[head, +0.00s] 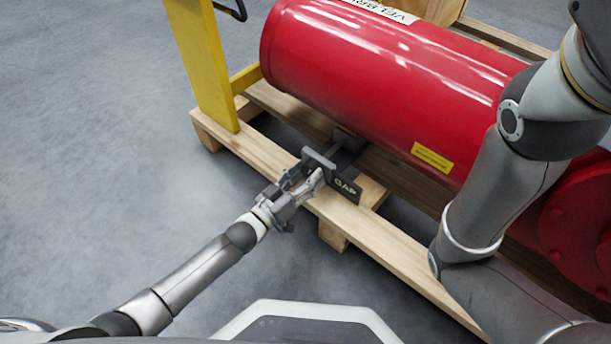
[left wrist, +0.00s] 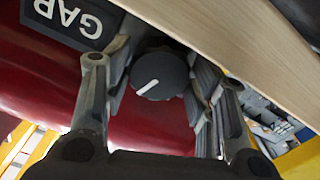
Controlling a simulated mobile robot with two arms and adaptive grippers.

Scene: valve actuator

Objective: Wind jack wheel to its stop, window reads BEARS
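The jack wheel shows in the left wrist view as a dark round knob (left wrist: 160,76) with a white pointer line. A dark plate (head: 345,187) beside it reads GAP; it also shows in the left wrist view (left wrist: 72,18). My left gripper (head: 308,172) is at the knob under the red cylinder, one finger on each side of it. The pads lie close along the knob's sides; I cannot tell whether they press on it. In the head view the gripper hides the knob. My right arm crosses the right side; its gripper is out of view.
The large red actuator cylinder (head: 390,65) rests on a wooden pallet (head: 375,238). A yellow post (head: 206,65) stands at the left end, and a red flange (head: 578,215) is at the right. The grey floor (head: 110,130) at left is clear.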

